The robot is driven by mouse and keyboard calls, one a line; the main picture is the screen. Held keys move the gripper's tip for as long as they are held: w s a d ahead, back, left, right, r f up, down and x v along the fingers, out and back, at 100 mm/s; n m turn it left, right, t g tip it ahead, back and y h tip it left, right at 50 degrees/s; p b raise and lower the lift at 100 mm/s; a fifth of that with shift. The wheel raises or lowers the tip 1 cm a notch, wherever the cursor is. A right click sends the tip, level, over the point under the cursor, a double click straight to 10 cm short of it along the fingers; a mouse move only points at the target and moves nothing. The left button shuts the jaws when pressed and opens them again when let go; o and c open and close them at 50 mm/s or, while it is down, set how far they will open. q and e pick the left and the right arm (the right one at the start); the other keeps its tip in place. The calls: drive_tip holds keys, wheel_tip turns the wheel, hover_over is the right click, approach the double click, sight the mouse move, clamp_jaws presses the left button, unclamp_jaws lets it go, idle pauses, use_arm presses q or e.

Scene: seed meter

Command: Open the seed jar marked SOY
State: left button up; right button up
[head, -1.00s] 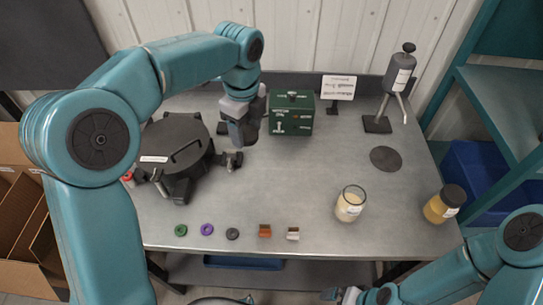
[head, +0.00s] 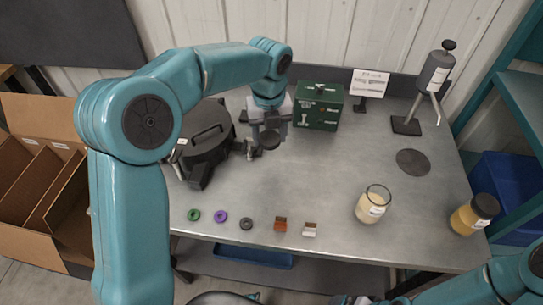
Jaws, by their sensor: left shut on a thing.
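An open glass jar (head: 373,204) of pale yellow seed stands at the right front of the table, with no lid on it. A second jar (head: 474,214) of deeper yellow content stands at the right edge under a dark lid (head: 485,205). Their labels are too small to read. My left gripper (head: 270,128) is shut on a dark round lid (head: 265,141), held above the table between the black seed meter (head: 207,143) and the green box. My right gripper (head: 345,300) is only partly in view at the bottom edge; its jaws cannot be made out.
A green box (head: 320,108) and a small sign (head: 369,82) stand at the back. A grey dispenser on a stand (head: 433,72) is back right, near a dark round pad (head: 413,162). Several small rings and blocks (head: 281,224) line the front edge. The table's middle is clear.

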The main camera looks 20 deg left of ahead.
sight(269, 138)
use_arm(q)
wheel_tip(269, 138, down, 9)
drive_tip(key=shift+r, duration=0.2)
idle(0.3)
drive_tip(key=o, duration=0.9)
drive_tip(key=shift+f, duration=0.15)
wheel_tip(269, 138, up, 12)
drive_tip(key=shift+f, duration=0.1)
drive_tip(key=shift+r+p, duration=0.3)
drive_tip(key=shift+r, duration=0.05)
drive_tip(key=shift+s, duration=0.1)
